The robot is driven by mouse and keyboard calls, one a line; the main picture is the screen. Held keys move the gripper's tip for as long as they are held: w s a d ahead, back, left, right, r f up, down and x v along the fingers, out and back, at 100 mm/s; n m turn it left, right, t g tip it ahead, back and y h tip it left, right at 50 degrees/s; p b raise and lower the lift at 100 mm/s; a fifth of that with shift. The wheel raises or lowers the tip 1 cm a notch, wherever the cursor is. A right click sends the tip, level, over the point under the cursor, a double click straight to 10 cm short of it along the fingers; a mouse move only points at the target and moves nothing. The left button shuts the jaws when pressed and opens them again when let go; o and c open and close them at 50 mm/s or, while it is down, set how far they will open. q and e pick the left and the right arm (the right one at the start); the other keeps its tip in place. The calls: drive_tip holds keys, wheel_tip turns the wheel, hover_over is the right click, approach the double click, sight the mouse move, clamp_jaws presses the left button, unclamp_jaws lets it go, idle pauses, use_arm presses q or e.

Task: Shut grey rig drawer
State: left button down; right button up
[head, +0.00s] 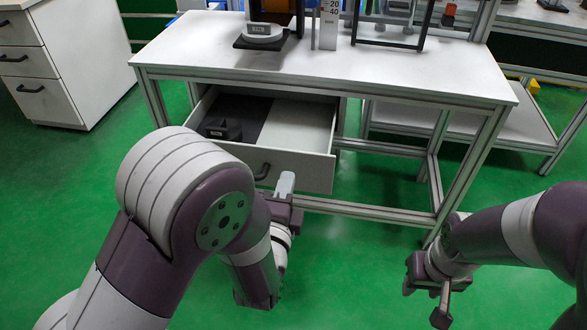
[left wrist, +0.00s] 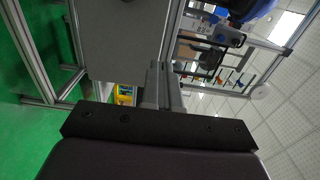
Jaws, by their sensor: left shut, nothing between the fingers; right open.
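The grey rig drawer (head: 298,170) hangs under the white-topped table and is pulled out, its inside visible. A dark block (head: 223,131) lies in its left part on a dark lining; the right part is pale and empty. A black handle (head: 262,172) sits on its front, partly hidden by my left arm. My left gripper (head: 285,184) is shut and empty, just in front of the drawer front, right of the handle. I cannot tell if it touches. Its fingers (left wrist: 163,88) also show in the left wrist view. My right gripper (head: 424,293) is open and empty, low at the right.
The table (head: 400,75) carries a dark-framed rig and a white scale post (head: 329,25). Its legs and lower rails stand right of the drawer. A white drawer cabinet (head: 65,60) stands at the left. Green floor is clear in front.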

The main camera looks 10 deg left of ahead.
sight(295, 153)
use_arm(q)
drive_tip(key=w, duration=0.2)
drive_tip(key=w+b, duration=0.1)
drive_tip(key=w, duration=0.1)
drive_tip(key=shift+w+f+b, duration=0.2)
drive_tip(key=shift+w+b, duration=0.1)
drive_tip(key=shift+w, duration=0.1)
drive_tip(key=shift+w+d+r, duration=0.1)
drive_tip(key=shift+w+r, duration=0.05)
drive_tip(key=shift+w, duration=0.55)
use_arm(e)
wheel_tip(295, 153, down, 2)
drive_tip(key=shift+f, duration=0.2)
